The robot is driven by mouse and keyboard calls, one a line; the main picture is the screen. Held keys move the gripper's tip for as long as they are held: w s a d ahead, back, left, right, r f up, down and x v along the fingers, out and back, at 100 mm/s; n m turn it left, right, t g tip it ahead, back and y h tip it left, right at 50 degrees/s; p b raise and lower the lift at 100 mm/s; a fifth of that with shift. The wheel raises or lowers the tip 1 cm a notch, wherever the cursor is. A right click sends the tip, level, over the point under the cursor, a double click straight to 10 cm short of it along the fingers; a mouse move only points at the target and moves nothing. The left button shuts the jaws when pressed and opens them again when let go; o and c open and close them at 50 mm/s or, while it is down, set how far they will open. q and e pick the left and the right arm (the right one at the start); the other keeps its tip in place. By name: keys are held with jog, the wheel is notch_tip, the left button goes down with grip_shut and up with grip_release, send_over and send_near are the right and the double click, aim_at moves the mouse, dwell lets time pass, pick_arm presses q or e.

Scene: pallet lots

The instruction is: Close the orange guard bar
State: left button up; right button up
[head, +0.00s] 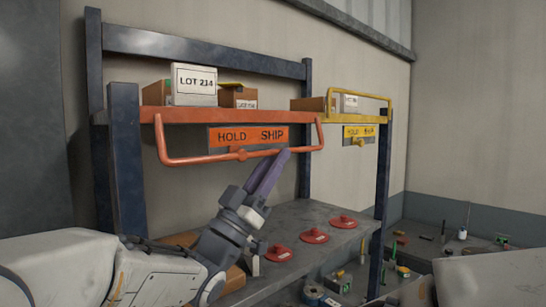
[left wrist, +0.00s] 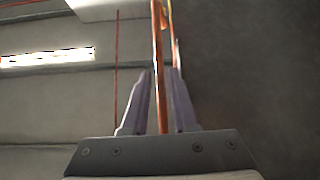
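The orange guard bar (head: 215,158) hangs down in front of the orange shelf edge, below the shelf's load. My left gripper (head: 272,172) is at the lower rail of the bar, right of its middle. In the left wrist view the orange bar (left wrist: 157,65) runs lengthwise between the two spread fingers of my left gripper (left wrist: 160,90), with gaps on both sides. The gripper is open. The left fingertips overlap the bar in the head view; contact cannot be told. My right gripper is not in view.
A HOLD/SHIP sign (head: 248,137) sits just above the lower rail. A LOT 214 box (head: 194,85) and cartons stand on the shelf. A yellow guard bar (head: 360,93) stands raised at right. Several red discs (head: 315,236) lie on the lower grey shelf (head: 345,243).

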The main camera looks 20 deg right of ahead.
pick_arm(q)
grip_shut()
dwell(1.4)
